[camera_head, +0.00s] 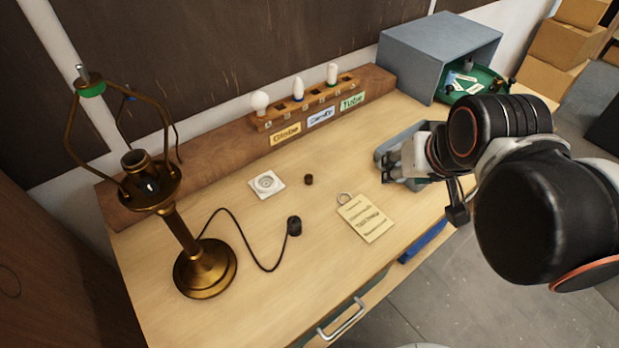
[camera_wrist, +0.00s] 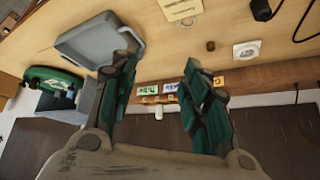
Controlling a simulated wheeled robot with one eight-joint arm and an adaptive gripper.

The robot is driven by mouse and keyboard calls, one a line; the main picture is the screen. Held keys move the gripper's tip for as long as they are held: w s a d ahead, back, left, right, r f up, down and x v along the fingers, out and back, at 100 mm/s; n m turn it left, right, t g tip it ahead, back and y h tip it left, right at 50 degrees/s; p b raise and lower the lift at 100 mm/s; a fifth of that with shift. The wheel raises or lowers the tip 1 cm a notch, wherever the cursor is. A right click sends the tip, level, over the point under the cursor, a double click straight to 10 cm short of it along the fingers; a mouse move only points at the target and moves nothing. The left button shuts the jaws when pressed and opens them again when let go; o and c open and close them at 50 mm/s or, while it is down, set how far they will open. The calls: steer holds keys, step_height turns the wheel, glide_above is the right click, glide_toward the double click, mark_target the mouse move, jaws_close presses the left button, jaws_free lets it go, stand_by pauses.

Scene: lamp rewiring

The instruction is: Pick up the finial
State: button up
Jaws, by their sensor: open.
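I cannot clearly tell which piece is the finial. A small dark brown cylinder (camera_head: 308,179) stands alone on the bench between the white square outlet and the paper tag; it also shows in the wrist view (camera_wrist: 210,46). A slim grey piece (camera_head: 81,72) stands upright on top of the brass lamp's frame (camera_head: 70,125), above a green part. My gripper (camera_head: 393,166) is over the grey tray at the right of the bench, away from both pieces. In the wrist view its two green-padded fingers (camera_wrist: 160,65) are wide apart with nothing between them.
The grey tray (camera_wrist: 75,42) looks empty where visible. A rack (camera_head: 306,106) with several bulbs stands at the back. The white outlet (camera_head: 266,184), tag (camera_head: 367,218) and black cord plug (camera_head: 294,226) lie mid-bench. A blue-grey box (camera_head: 425,55) with a green dish is at back right.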

steer(key=m+g, duration=0.6)
steer(key=g, duration=0.1)
glide_above(308, 178)
steer(key=w, duration=0.1)
step_height(308, 178, down, 16)
steer(key=shift+d+f+p, duration=0.1)
steer(key=shift+p, duration=0.35)
steer(key=f, duration=0.1)
steer(key=f+b, duration=0.1)
steer(key=f, duration=0.1)
steer(key=s+f+b, duration=0.1)
steer(key=f, duration=0.1)
steer(key=shift+w+f, duration=0.1)
steer(key=shift+f, duration=0.15)
steer(key=c, duration=0.9)
